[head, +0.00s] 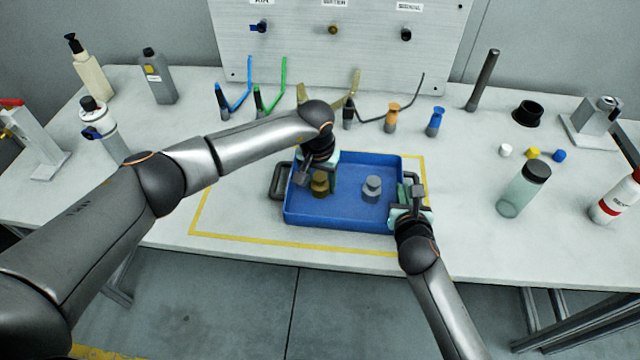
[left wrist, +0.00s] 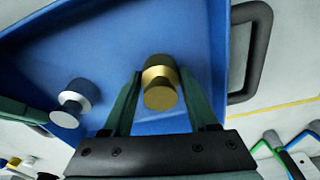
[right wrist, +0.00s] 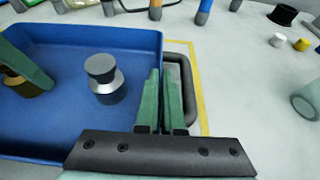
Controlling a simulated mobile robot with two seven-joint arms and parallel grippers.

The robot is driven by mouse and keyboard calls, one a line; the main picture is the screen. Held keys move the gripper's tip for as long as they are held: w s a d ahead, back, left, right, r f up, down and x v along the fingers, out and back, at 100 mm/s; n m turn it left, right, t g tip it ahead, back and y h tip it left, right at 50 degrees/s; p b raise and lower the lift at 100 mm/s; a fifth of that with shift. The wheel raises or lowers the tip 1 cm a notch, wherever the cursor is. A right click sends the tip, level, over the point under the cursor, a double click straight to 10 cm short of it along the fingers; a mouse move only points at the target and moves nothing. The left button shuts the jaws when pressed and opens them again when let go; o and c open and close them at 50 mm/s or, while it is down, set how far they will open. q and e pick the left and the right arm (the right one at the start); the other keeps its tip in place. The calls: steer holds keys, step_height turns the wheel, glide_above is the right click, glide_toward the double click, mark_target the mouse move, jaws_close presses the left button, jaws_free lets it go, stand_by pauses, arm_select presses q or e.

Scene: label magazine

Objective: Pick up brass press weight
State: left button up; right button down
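The brass press weight (head: 320,183) stands upright in the left part of the blue tray (head: 340,224). In the left wrist view the brass weight (left wrist: 160,80) lies between the fingers of my left gripper (left wrist: 160,85), which are open with a small gap on each side. In the head view my left gripper (head: 316,172) reaches down into the tray over the weight, partly hiding it. My right gripper (right wrist: 161,90) is nearly closed at the tray's right wall, inside the handle (right wrist: 187,90); it appears to pinch the wall.
A silver weight (head: 372,188) stands in the tray to the right of the brass one. A clear green bottle (head: 521,192) and small caps (head: 532,153) stand to the right. Several pens and clips line the back near a grey panel (head: 300,60).

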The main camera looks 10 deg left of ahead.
mark_target(320, 176)
arm_select(q)
jaws_close()
steer(key=shift+r, duration=0.2)
stand_by(0.4)
step_height(320, 176, up, 10)
steer(key=shift+f, duration=0.15)
stand_by(0.3)
arm_select(e)
steer(key=c, duration=1)
jaws_free()
steer(key=shift+o, duration=0.2)
steer(key=shift+s, duration=0.1)
